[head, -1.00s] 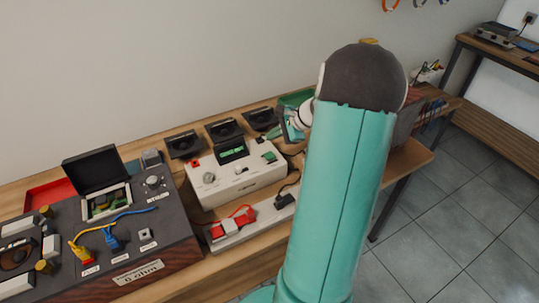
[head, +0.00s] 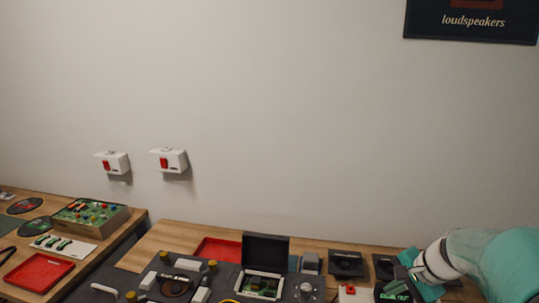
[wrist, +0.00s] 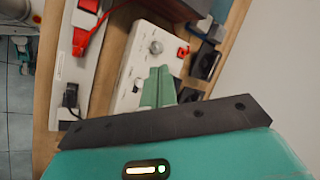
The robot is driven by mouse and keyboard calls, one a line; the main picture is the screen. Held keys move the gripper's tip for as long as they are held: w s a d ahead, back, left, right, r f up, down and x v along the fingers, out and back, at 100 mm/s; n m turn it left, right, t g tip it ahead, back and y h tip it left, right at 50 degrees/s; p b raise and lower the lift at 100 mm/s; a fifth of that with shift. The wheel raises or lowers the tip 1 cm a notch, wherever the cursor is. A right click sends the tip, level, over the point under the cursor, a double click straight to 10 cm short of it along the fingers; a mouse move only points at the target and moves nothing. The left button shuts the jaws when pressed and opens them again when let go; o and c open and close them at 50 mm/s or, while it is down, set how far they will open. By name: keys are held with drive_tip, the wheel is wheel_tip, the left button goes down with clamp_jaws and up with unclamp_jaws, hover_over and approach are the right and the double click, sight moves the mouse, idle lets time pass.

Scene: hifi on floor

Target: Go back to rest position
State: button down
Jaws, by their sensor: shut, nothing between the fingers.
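My gripper (wrist: 158,90) shows in the wrist view as green fingers pressed together with nothing between them. The fingers are over the white box with knobs (wrist: 135,58), partly hiding it; I cannot tell how high above it they are. In the head view my gripper (head: 405,284) is at the lower right, in front of the dark stands along the wall. My teal arm reaches in from the right edge there.
The wooden bench (head: 190,233) holds a dark panel with an open-lidded box (head: 265,285) and a red tray (head: 218,250). A white power strip (wrist: 84,60) with red and black plugs lies beside the white box. Another bench with a red tray (head: 38,272) stands left. Two white switch boxes (head: 169,160) hang on the wall.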

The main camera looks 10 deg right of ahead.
drive_tip(key=s+a+r+n+h, duration=0.1)
drive_tip(key=s+a+r+n, duration=0.2)
drive_tip(key=s+a+n, duration=0.4)
drive_tip(key=s+a+r+n+h, duration=0.2)
drive_tip(key=s+a+r+n, duration=0.2)
drive_tip(key=a, duration=0.8)
drive_tip(key=s+n, duration=0.2)
drive_tip(key=s, duration=0.2)
drive_tip(key=shift+a+n+t, duration=0.15)
drive_tip(key=shift+n+t, duration=0.15)
drive_tip(key=shift+n, duration=0.1)
